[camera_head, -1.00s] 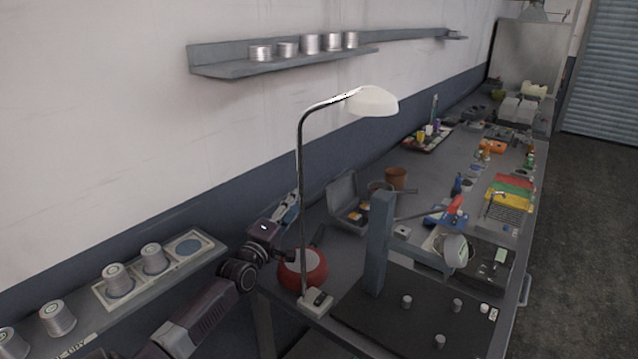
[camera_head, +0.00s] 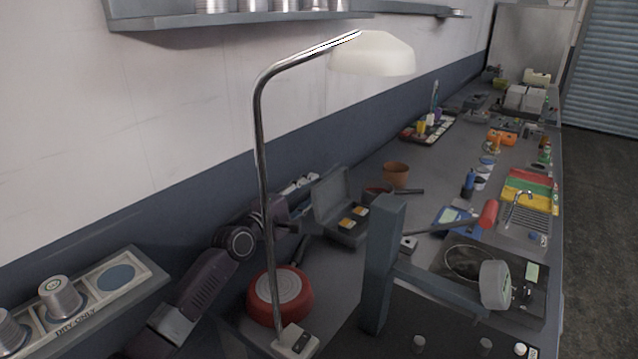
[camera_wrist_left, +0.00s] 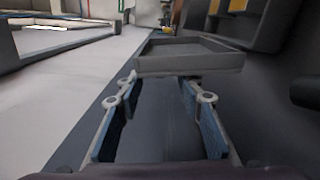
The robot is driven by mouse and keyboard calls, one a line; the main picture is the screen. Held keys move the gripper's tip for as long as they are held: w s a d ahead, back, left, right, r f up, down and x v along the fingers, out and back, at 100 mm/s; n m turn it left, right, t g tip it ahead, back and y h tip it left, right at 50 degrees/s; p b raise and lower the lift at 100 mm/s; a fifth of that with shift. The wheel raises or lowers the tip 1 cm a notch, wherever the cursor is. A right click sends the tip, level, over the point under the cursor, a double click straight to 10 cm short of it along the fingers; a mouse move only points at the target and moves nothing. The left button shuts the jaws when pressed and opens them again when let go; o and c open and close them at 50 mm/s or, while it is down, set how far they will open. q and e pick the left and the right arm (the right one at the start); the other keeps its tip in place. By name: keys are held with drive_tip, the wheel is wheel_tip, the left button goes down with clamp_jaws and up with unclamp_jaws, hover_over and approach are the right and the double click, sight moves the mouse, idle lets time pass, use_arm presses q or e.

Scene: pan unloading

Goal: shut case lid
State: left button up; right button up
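The grey case (camera_head: 345,228) stands open on the bench, left of the terracotta pot. Its lid (camera_head: 331,196) is raised at the back left, and small yellow and orange items lie inside the base. My left gripper (camera_head: 298,222) is just left of the case, partly hidden behind the lamp pole. In the left wrist view the gripper (camera_wrist_left: 158,120) is open, with blue-padded fingers apart and nothing between them. A grey shallow panel with raised edges, apparently the lid (camera_wrist_left: 190,57), lies just beyond the fingertips. Contact is not visible. My right gripper is not in view.
The lamp (camera_head: 262,150) stands in front of my left arm, beside a red round pan (camera_head: 300,300). A blue-grey post (camera_head: 380,265) stands right of the case. A terracotta pot (camera_head: 396,175) and a dark pan (camera_head: 378,193) are close behind it.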

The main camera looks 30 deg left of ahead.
use_arm(q)
drive_tip(key=w, duration=0.3)
drive_tip(key=shift+w+d+f, duration=0.1)
drive_tip(key=shift+w, duration=0.9)
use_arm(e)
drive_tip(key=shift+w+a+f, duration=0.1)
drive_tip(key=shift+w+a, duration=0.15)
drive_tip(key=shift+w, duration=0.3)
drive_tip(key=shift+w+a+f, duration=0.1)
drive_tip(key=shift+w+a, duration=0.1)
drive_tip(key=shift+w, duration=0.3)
use_arm(q)
drive_tip(key=c, duration=0.8)
clamp_jaws()
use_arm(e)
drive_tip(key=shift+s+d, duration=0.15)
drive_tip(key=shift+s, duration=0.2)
